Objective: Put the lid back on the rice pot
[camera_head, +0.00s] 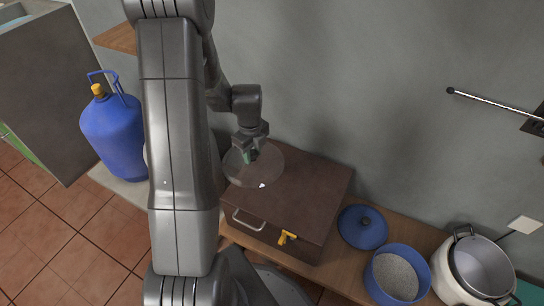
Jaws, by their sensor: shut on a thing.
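My gripper (250,152) points down and is shut on the top of a clear, round glass lid (268,168), with a bit of green between the fingers. The lid is over the back left part of a brown box; I cannot tell whether it touches the box. A white pot (456,289) with a grey metal inside stands open at the far right. A blue pot (372,285), open and full of pale grains, stands to its left. A blue lid (350,226) with a dark knob lies behind the blue pot.
The brown box (315,187) has a metal handle and a yellow tap on its front. A blue gas bottle (112,132) stands at left. A metal rod (495,104) sticks out from the wall above the white pot. The wooden counter (338,277) is narrow.

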